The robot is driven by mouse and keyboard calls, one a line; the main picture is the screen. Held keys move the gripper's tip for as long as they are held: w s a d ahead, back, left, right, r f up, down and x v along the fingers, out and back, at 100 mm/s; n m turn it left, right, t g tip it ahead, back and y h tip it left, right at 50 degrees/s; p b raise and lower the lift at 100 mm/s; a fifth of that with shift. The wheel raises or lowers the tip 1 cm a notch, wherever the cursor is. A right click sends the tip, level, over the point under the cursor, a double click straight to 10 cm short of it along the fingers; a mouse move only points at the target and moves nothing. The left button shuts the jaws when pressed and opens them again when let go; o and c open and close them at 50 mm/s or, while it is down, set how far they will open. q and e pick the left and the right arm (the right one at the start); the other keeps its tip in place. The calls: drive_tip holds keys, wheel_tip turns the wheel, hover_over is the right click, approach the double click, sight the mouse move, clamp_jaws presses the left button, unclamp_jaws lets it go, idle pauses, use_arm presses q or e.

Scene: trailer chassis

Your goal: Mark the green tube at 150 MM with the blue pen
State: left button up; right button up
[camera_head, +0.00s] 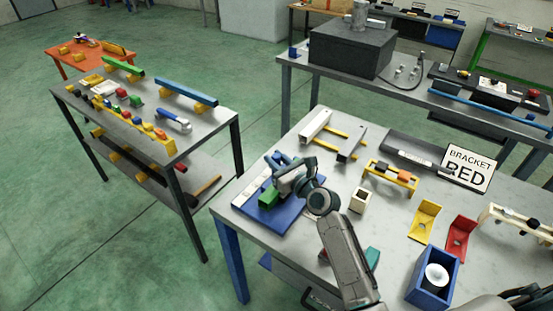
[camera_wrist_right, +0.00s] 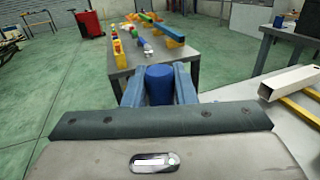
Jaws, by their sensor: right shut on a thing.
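My right gripper (camera_head: 281,172) is above the blue board on the near table. In the right wrist view its two fingers are closed around the sides of the blue pen (camera_wrist_right: 159,86), seen as a thick blue cylinder. A short green piece (camera_head: 268,198), which looks like the green tube, lies on the blue board (camera_head: 268,219), just below the gripper and partly hidden by it. A white strip with dark marks (camera_head: 250,189) runs along the board's left side. I cannot tell whether the pen tip touches the green piece. My left gripper is not in view.
Nearby on this table are a white square tube (camera_head: 315,126), a small cream block (camera_head: 360,201), a yellow stand (camera_head: 390,178) and a blue box (camera_head: 433,276). A separate table at left holds a long green bar (camera_head: 122,67) and several small parts.

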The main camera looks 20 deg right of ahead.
drive_tip(key=shift+f+b, duration=0.35)
drive_tip(key=shift+f, duration=0.3)
idle(0.9)
wheel_tip(320, 180, up, 6)
drive_tip(key=p, duration=0.6)
drive_tip(key=shift+f, duration=0.15)
drive_tip(key=shift+r+p, duration=0.85)
drive_tip(key=shift+r, duration=0.35)
drive_tip(key=shift+f, duration=0.1)
